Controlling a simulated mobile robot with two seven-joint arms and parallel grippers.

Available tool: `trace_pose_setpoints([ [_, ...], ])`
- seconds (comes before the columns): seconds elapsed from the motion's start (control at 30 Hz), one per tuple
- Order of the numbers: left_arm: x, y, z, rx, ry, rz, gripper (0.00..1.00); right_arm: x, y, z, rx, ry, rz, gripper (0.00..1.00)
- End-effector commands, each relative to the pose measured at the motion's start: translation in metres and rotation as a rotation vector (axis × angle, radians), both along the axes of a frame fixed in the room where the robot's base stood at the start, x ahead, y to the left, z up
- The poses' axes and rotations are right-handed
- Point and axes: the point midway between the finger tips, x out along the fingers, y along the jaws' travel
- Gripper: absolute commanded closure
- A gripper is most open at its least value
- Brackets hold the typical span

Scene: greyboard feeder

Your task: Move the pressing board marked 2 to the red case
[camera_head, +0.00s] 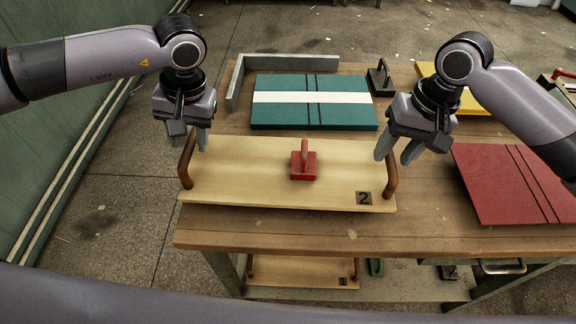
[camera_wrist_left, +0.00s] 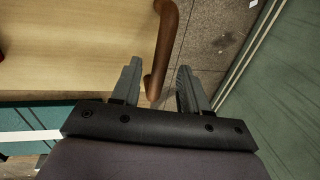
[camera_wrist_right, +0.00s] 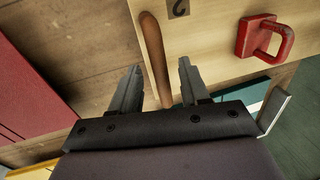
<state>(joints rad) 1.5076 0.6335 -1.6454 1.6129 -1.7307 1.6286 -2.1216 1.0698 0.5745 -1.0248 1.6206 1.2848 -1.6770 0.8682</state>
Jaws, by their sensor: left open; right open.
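The pressing board marked 2 (camera_head: 240,170) is a pale wooden board lying on the workbench, with a brown handle at each end and the 2 mark at its front right corner. A red block with a handle (camera_head: 303,165) sits on its middle. My left gripper (camera_head: 190,146) is open above the left handle (camera_head: 187,158); the handle lies between the fingers' directions in the left wrist view (camera_wrist_left: 160,60). My right gripper (camera_head: 396,158) is open by the right handle (camera_head: 391,178), also seen between its fingers in the right wrist view (camera_wrist_right: 154,55). The red case (camera_head: 505,185) lies flat at the right.
A teal case with a white band (camera_head: 275,115) lies behind the board, inside a grey metal corner fence (camera_head: 290,62). A dark handled block (camera_head: 381,78) and a yellow case (camera_head: 468,100) are at the back right. Another wooden board (camera_head: 300,271) lies on the lower shelf.

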Motion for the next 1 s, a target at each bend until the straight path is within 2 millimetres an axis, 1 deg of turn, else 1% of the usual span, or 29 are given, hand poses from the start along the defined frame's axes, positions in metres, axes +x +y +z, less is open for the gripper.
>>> trace_pose_setpoints([
  [0.03,-0.001,0.002,-0.008,0.002,0.004,0.001,0.56,-0.001,0.001,-0.008,-0.001,0.004,0.001,0.55],
  [0.2,-0.001,0.005,-0.023,0.001,0.002,0.000,0.56,0.000,0.004,-0.023,0.000,0.002,-0.001,0.55],
  [0.3,-0.001,0.005,-0.027,0.000,0.001,-0.001,0.56,0.000,0.005,-0.027,0.000,0.000,-0.001,0.55],
  [0.57,-0.001,0.005,-0.028,0.000,0.001,-0.001,0.56,0.000,0.006,-0.028,0.000,0.001,0.000,0.55],
  [0.67,-0.001,0.005,-0.028,0.000,0.001,-0.001,0.85,0.000,0.006,-0.027,0.000,0.001,0.000,0.84],
  [0.7,0.000,0.005,-0.027,0.000,0.001,-0.001,0.98,0.000,0.006,-0.027,0.000,0.001,0.000,0.97],
  [0.73,0.000,0.005,-0.027,0.000,0.001,-0.001,1.00,0.000,0.006,-0.027,0.000,0.001,0.000,1.00],
  [1.0,0.000,0.005,-0.025,0.000,-0.002,0.000,1.00,0.000,0.006,-0.025,0.002,-0.002,0.000,1.00],
])
